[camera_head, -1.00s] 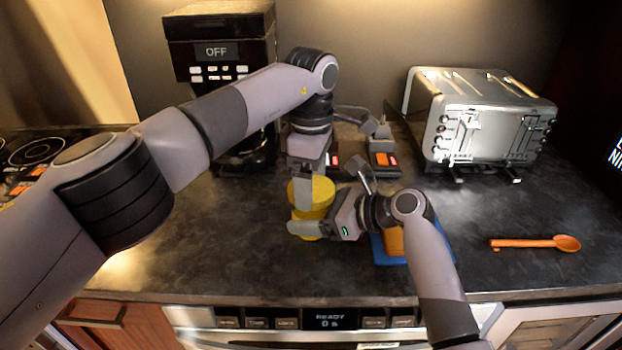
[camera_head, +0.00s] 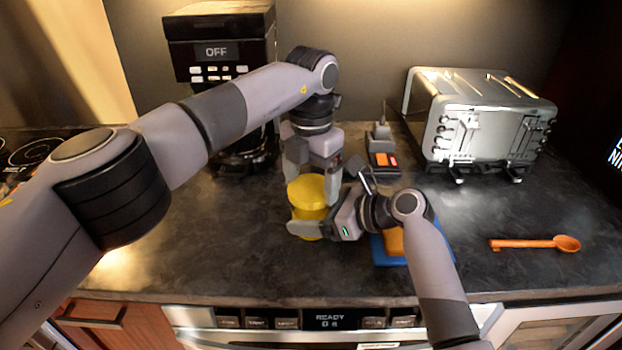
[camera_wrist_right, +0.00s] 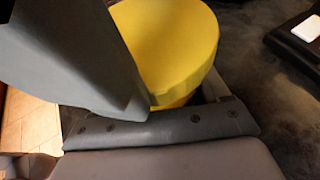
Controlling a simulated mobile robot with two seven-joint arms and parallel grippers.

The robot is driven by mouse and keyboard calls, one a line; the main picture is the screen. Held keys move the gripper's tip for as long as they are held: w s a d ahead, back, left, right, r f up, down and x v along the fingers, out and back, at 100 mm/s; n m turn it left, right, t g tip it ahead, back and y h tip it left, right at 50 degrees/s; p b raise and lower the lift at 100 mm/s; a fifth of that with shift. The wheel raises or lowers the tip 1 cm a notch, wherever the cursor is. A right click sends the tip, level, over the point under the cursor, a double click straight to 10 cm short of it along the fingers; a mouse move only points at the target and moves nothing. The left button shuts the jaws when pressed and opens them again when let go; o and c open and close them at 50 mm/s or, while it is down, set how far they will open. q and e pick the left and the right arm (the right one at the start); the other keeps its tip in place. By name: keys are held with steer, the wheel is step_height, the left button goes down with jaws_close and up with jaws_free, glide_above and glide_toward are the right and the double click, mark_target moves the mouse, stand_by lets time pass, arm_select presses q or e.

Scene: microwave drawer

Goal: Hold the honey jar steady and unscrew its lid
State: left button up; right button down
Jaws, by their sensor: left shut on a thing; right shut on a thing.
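The yellow honey jar (camera_head: 307,211) stands upright on the dark counter, with its wide yellow lid (camera_head: 307,192) on top. The lid also fills the upper middle of the right wrist view (camera_wrist_right: 172,45). My left gripper (camera_head: 314,190) points down from above, its fingers on either side of the lid and shut on it. My right gripper (camera_head: 318,228) comes in low from the right and is shut on the jar's body below the lid. The right fingers hide much of the jar body, so I cannot see whether the lid sits loose or tight.
A coffee maker (camera_head: 222,48) stands behind at the left and a silver toaster (camera_head: 482,122) at the back right. A blue-edged board (camera_head: 391,258) lies under my right wrist. An orange spoon (camera_head: 536,244) lies on clear counter at the right.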

arm_select(q)
steer(key=o, duration=1)
steer(key=shift+o, duration=0.2)
steer(key=shift+r, duration=0.1)
step_height(320, 180, up, 4)
steer(key=shift+r, duration=0.15)
steer(key=m, duration=0.4)
steer(key=shift+r+m, duration=0.3)
steer(key=shift+r, duration=0.1)
steer(key=m, duration=0.4)
steer(key=shift+r, duration=0.35)
steer(key=m, duration=0.5)
steer(key=shift+r, duration=0.4)
steer(key=m, duration=0.2)
steer(key=r+m, duration=0.1)
steer(key=m, duration=0.2)
steer(key=shift+m, duration=0.3)
steer(key=shift+f, duration=4.05)
